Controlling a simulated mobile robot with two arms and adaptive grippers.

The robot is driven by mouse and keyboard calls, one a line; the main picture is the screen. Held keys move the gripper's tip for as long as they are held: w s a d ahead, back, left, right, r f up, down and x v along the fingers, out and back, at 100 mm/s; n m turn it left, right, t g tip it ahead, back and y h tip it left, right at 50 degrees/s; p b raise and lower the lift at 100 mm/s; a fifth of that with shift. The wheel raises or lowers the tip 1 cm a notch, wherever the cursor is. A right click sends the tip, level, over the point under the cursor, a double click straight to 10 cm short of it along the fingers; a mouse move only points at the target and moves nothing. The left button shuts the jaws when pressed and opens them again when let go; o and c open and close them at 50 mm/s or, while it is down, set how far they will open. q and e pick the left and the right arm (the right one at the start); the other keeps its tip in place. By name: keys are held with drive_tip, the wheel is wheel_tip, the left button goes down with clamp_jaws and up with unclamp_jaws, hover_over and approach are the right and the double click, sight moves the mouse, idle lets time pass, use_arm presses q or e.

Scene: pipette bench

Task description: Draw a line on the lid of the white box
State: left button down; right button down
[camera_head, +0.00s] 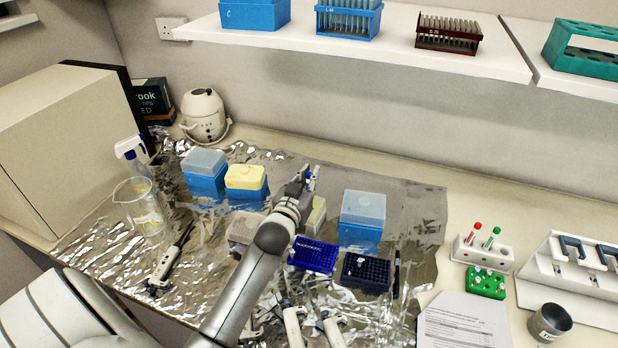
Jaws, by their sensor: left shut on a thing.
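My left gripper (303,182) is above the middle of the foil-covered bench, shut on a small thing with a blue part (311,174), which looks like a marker. Most of that thing is hidden by the fingers. A pale box (318,216) stands just behind and right of my left wrist, partly hidden by it. Another whitish-grey box (243,227) sits left of the arm, its right side covered. I cannot tell which of them is the white box, nor see any line on a lid. My right gripper is not in view.
Blue tip boxes (204,180) and (361,215), a yellow-lidded one (246,178) and dark blue racks (313,256) and (366,272) crowd the foil. A tube rack (482,250) is right. Foil behind the gripper is clear.

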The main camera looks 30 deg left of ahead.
use_arm(q)
wheel_tip(320, 180, up, 5)
drive_tip(key=p, duration=0.5)
drive_tip(key=shift+r, duration=0.1)
idle(0.5)
